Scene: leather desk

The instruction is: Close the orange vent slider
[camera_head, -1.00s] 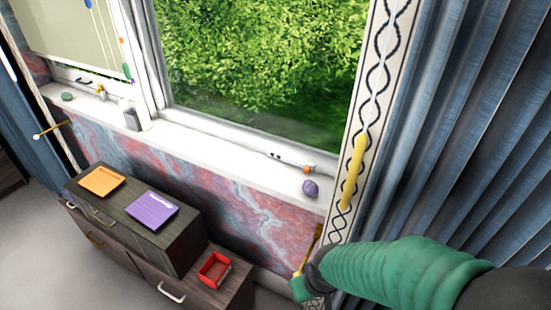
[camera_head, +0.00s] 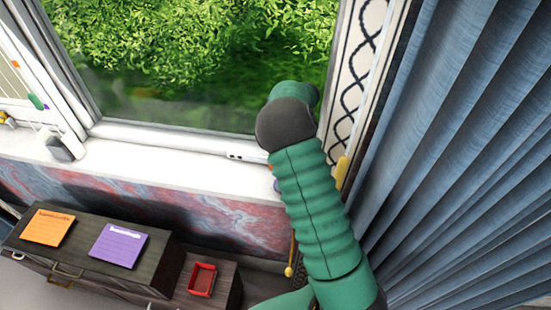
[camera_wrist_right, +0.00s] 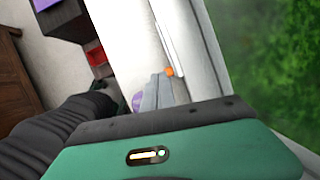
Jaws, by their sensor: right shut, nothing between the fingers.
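The orange vent slider (camera_wrist_right: 169,72) is a small orange knob on the white window frame in the right wrist view. In the head view only a sliver of orange (camera_head: 270,166) shows beside my right arm, which covers most of that spot. My right gripper (camera_wrist_right: 160,78) is shut and empty, its grey fingertips close to the orange knob; I cannot tell whether they touch it. In the head view its fingers are hidden behind my green and black wrist. My left gripper is not in view.
A purple stone (camera_wrist_right: 138,102) sits on the sill near the fingers. The window glass is beyond the frame, and a blue curtain (camera_head: 450,170) hangs at the right. Below are an open red box (camera_head: 202,280) and a dark cabinet with orange (camera_head: 48,228) and purple (camera_head: 118,246) notes.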

